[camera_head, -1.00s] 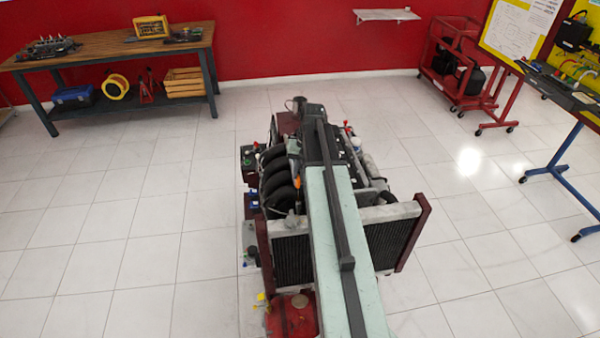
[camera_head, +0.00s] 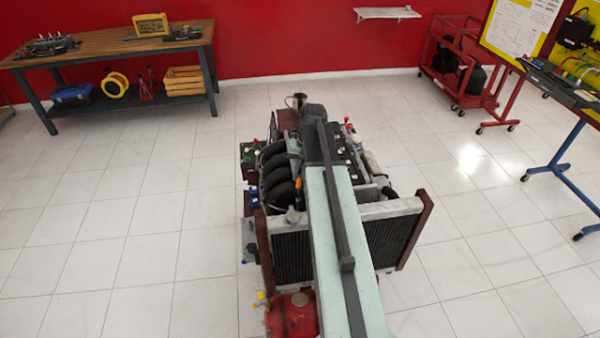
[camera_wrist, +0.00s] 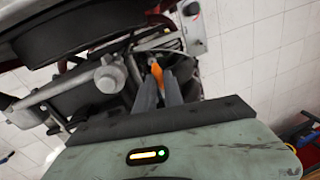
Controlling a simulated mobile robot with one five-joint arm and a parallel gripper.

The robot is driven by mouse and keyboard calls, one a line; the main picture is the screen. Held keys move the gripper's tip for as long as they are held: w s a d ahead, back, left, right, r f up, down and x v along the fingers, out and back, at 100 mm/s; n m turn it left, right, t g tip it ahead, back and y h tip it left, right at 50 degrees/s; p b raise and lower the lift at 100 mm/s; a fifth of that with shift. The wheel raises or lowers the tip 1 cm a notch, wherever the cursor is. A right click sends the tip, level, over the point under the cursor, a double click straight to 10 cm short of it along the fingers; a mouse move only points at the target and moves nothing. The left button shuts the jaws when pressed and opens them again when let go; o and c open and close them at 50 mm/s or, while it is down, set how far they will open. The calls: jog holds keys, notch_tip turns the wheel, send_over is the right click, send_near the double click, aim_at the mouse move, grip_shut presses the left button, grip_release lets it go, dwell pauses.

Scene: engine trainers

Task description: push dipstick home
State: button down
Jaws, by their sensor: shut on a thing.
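The orange dipstick handle (camera_wrist: 157,70) is between my fingertips in the wrist view. My gripper (camera_wrist: 161,84) is shut on it, with the two grey fingers close together around its lower part. The dipstick's thin shaft and the mouth of its tube cannot be made out, so I cannot tell how deep it sits. In the head view an orange piece (camera_head: 297,182) shows just left of my arm, over the engine (camera_head: 277,178). My fingers are hidden by my arm there.
Black intake pipes lie left of my arm. A radiator (camera_head: 292,258) stands at the engine's near side, with a red tank (camera_head: 292,315) below it. A workbench (camera_head: 110,55) is at the back left and a red cart (camera_head: 455,75) at the back right. The floor around the engine is clear.

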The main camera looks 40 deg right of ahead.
notch_tip(320, 180, down, 7)
jog(key=b, duration=0.6)
jog(key=shift+f, duration=0.15)
jog(key=shift+s, duration=0.1)
jog(key=c, duration=1.5)
grip_release()
jog(key=shift+o, duration=0.2)
jog(key=shift+r, duration=0.25)
notch_tip(320, 180, up, 8)
jog(key=d+p, duration=0.1)
jog(key=p, duration=0.7)
jog(key=shift+s+f, duration=0.25)
jog(key=shift+s, duration=0.05)
